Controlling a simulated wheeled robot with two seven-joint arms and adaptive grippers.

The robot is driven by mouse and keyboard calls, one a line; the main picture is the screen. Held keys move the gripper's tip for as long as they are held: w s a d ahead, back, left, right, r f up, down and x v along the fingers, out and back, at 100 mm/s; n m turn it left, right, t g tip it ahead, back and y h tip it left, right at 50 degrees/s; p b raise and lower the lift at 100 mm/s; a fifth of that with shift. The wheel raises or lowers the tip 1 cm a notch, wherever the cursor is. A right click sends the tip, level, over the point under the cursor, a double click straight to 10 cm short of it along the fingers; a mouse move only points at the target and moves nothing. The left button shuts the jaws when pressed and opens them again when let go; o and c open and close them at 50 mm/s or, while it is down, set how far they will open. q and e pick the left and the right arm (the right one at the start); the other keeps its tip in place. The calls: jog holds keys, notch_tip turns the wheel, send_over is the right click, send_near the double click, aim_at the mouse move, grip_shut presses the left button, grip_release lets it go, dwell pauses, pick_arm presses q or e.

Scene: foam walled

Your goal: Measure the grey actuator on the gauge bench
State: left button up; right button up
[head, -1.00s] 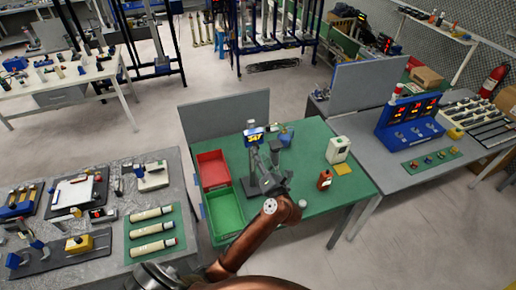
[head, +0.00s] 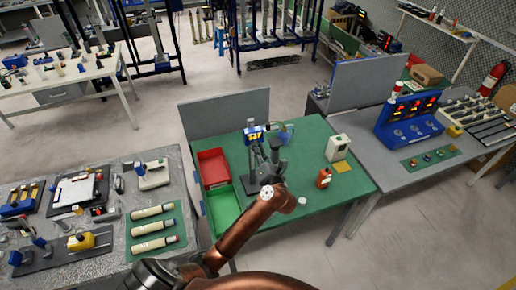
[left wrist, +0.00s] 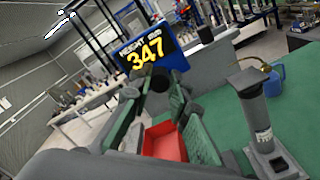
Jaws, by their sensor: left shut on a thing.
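The gauge bench (head: 310,200) has a green top and carries a height gauge with a blue display (head: 253,134). The display reads 347 in the left wrist view (left wrist: 152,55). My left gripper (head: 268,168) is over the bench just in front of the gauge, at the end of the copper arm. It is shut on the grey actuator (left wrist: 160,80), which is mostly hidden between the fingers. Whether the actuator touches the gauge cannot be told. A grey flat-topped post (left wrist: 256,112) stands close on the right in the left wrist view. My right gripper is not in view.
A red tray (head: 211,166) and a green tray (head: 222,208) lie on the bench's left side. A blue can (left wrist: 272,82) stands behind the post. An orange-red bottle (head: 323,179) and white box (head: 338,147) stand right. The bench's front right is mostly clear.

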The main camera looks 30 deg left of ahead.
pick_arm(q)
grip_shut()
notch_tip(320, 180, down, 7)
jog(key=b, duration=0.3)
jog(key=shift+f, duration=0.2)
jog(key=o, duration=0.7)
grip_release()
jog(key=shift+o, duration=0.2)
